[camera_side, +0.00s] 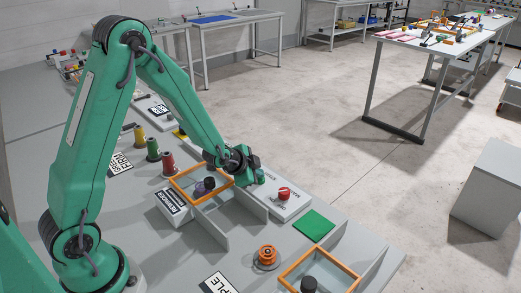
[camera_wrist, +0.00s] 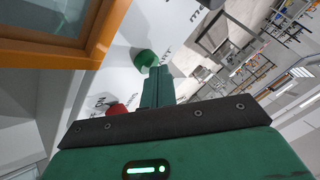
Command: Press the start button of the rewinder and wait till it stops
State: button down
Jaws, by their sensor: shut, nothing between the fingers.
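The rewinder is an orange-framed box (camera_side: 185,172) with a purple spool and black knob inside; a sign reading REWINDER (camera_side: 172,206) lies beside it. A light panel (camera_side: 295,206) to its right carries a green button (camera_side: 260,176) and a red knob (camera_side: 284,194). In the wrist view the green button (camera_wrist: 145,58) shows just beyond my fingertips, and the red knob (camera_wrist: 118,108) is partly hidden behind my gripper. My gripper (camera_wrist: 155,72) is shut and empty, also seen close to the green button in the side view (camera_side: 254,170). I cannot tell whether it touches the button.
Yellow, green and red thread cones (camera_side: 153,150) stand left of the rewinder. Grey upright dividers (camera_side: 212,228) stand in front of it. A green square (camera_side: 314,225), an orange spool (camera_side: 266,256) and a second orange-framed box (camera_side: 345,272) lie toward the front right.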

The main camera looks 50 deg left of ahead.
jog(key=shift+r, duration=0.95)
jog(key=shift+r, duration=2.5)
jog(key=shift+s+r, duration=0.1)
